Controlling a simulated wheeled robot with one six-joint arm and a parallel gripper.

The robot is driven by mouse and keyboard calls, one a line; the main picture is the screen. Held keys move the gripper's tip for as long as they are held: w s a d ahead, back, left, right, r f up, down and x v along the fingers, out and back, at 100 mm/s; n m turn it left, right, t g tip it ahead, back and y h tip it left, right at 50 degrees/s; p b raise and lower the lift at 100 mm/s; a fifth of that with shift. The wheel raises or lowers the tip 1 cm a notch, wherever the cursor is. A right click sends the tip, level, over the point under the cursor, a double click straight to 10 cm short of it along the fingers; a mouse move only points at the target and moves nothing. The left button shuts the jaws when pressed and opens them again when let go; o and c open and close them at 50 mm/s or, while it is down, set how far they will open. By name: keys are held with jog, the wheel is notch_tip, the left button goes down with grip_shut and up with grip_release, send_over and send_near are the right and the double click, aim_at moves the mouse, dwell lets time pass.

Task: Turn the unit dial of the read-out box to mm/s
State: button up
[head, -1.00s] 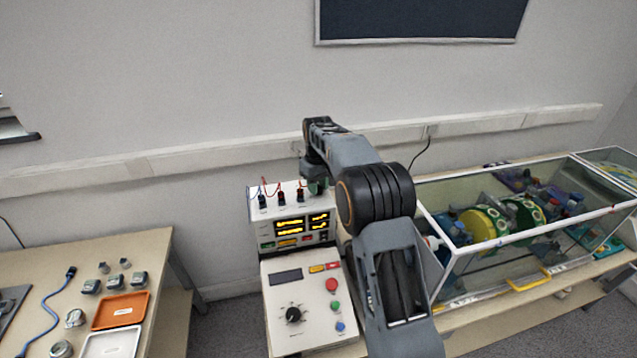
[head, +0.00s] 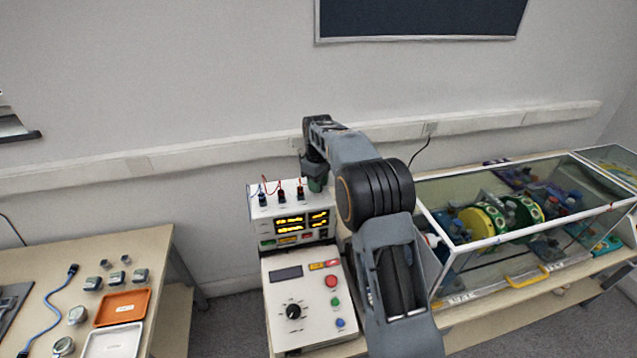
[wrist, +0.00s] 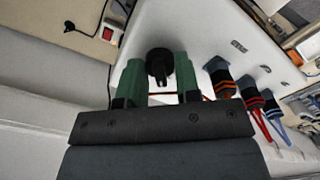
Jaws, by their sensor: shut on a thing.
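The read-out box (head: 262,222) is a white box with lit yellow displays, standing behind the control box. Its unit dial (wrist: 159,58), a round black knob, shows in the wrist view on the box's pale top face. My gripper (wrist: 158,76) has its two green fingers on either side of the knob and is shut on it. In the head view my gripper (head: 317,185) is over the right end of the box's top and hides the dial. I cannot read the dial's marks or the small display text.
Several plugs with red and blue leads (head: 282,194) stand on the box top left of my gripper. A control box (head: 310,312) with a black knob and coloured buttons is in front. A glass-walled rig (head: 450,270) is at right. A side table (head: 45,262) is at left.

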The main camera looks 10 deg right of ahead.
jog(key=o, duration=0.9)
notch_tip(320, 180, up, 14)
jog(key=shift+f, duration=0.1)
dwell(0.5)
